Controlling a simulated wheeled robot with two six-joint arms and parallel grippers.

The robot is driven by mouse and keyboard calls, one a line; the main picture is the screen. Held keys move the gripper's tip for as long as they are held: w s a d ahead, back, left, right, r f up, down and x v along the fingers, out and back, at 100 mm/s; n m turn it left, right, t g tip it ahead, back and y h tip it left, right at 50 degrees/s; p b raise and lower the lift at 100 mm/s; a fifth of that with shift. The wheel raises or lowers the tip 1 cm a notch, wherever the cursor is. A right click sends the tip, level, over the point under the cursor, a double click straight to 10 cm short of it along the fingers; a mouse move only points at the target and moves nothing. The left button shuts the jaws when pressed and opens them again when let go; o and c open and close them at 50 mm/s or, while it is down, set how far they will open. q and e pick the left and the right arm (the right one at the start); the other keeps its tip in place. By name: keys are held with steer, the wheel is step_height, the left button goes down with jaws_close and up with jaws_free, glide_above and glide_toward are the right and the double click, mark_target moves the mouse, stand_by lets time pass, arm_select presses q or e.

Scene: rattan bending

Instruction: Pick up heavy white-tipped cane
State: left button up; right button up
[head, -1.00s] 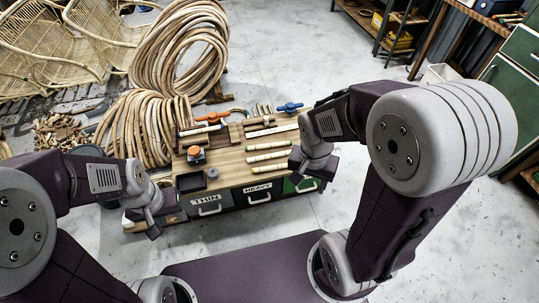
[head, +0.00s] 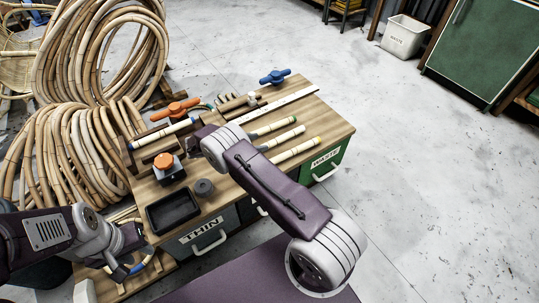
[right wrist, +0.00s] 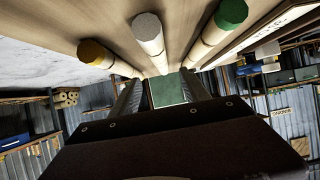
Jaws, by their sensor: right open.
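Three short canes lie side by side on the bench top in the head view: one green-tipped (head: 273,128), one white-tipped (head: 283,138) and one yellow-tipped (head: 297,150). In the right wrist view their ends show along the top: yellow (right wrist: 91,52), white (right wrist: 147,27) in the middle and green (right wrist: 232,12). My right gripper (right wrist: 163,92) is open, its fingers below the white end with nothing visible between them but a green patch beyond.
The bench carries an orange clamp (head: 175,109), a blue clamp (head: 275,76), a black tray (head: 172,212), an orange-topped device (head: 167,167) and a ruler (head: 286,103). Rattan coils (head: 62,150) stand left.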

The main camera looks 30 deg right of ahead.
mark_target(272, 142)
steer(key=shift+f, duration=0.35)
steer(key=shift+a, duration=0.15)
steer(key=shift+b+x, duration=0.65)
steer(key=shift+x, duration=1.3)
steer(key=b+x, duration=0.2)
steer(key=x, duration=0.3)
steer(key=shift+w+r+b, duration=0.1)
steer(key=shift+b, duration=0.3)
steer(key=shift+d, duration=0.2)
steer(key=shift+r, duration=0.1)
arm_select(q)
step_height(272, 142, down, 5)
steer(key=shift+r, duration=0.15)
arm_select(e)
jaws_close()
